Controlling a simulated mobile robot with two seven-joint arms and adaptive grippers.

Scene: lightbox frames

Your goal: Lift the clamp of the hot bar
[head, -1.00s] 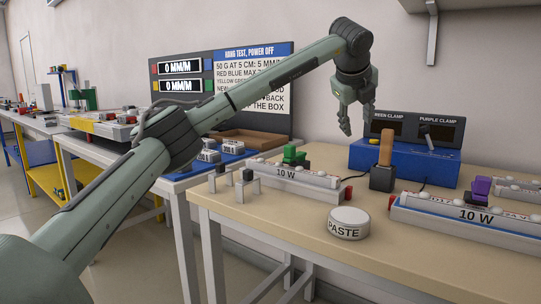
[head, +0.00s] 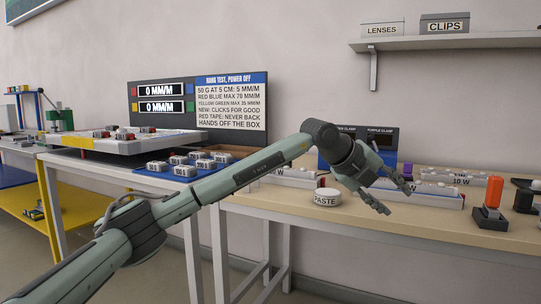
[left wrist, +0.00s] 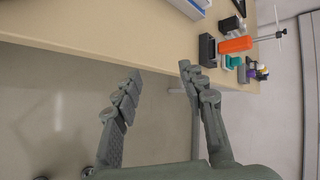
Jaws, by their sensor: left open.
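A white bar (head: 290,178) lies on the bench behind my left arm; the green clamp seen on it earlier is hidden now. A second white bar (head: 438,191), marked 10 W, lies further right with a purple clamp (head: 407,171) at its left part, partly behind my fingers. A blue display box (head: 389,158) stands behind; its "purple clamp" window (head: 382,138) shows, but no reading is legible. My left gripper (head: 398,200) is open and empty, in front of the right bar near the bench's front edge. In the left wrist view its fingers (left wrist: 160,70) are apart with nothing between.
A white paste tin (head: 327,198) stands near the front edge, left of the gripper. An orange-handled tool (head: 493,191) stands at the right and also shows in the left wrist view (left wrist: 235,45). The bare bench front (head: 400,222) is free.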

